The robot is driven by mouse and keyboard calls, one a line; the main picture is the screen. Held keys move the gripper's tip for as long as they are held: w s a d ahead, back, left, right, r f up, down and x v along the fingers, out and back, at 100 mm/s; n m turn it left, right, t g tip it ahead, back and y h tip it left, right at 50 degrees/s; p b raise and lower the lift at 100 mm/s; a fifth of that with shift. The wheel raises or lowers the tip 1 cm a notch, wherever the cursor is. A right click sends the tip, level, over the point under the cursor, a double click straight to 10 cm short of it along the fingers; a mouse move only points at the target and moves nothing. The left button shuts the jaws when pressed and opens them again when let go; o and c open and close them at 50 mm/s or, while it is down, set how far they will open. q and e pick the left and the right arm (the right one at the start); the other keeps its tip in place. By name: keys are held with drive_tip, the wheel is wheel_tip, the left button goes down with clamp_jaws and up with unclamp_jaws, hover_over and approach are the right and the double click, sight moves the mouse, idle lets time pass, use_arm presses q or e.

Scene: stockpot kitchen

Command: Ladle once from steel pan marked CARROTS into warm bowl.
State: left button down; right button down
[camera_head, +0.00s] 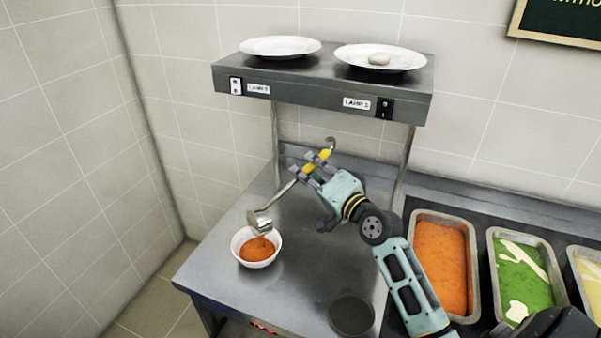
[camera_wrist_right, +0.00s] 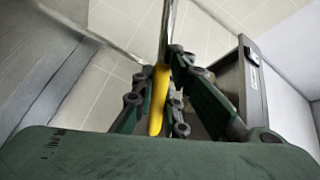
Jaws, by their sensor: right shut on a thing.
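My right gripper (camera_head: 312,171) is shut on the yellow grip of a steel ladle (camera_head: 279,193); the yellow grip also shows between the fingers in the right wrist view (camera_wrist_right: 158,98). The ladle's cup hangs tilted just above the white bowl (camera_head: 246,260), near its back rim. Orange food (camera_head: 257,248) lies in the bowl, which stands on the steel counter under the lamp shelf. A steel pan (camera_head: 415,225) of orange food stands at the right; no marking on it is readable. The inside of the ladle's cup is hidden. My left gripper is not in view.
The lamp shelf (camera_head: 320,92) stands on posts over the counter and bears two white plates, one with a pale lump. A dark round disc (camera_head: 352,315) lies at the counter's front. Pans of green (camera_head: 521,275) and pale yellow food stand farther right.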

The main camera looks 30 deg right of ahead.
drive_tip(key=shift+w+d+f+m+b, duration=0.1)
drive_tip(key=shift+d+f+m+b, duration=0.75)
drive_tip(key=shift+f, duration=0.25)
drive_tip(key=shift+w+d+f+m+b, duration=0.1)
drive_tip(key=shift+d+f+m+b, duration=0.75)
drive_tip(key=shift+f, duration=0.25)
drive_tip(key=shift+f, duration=0.1)
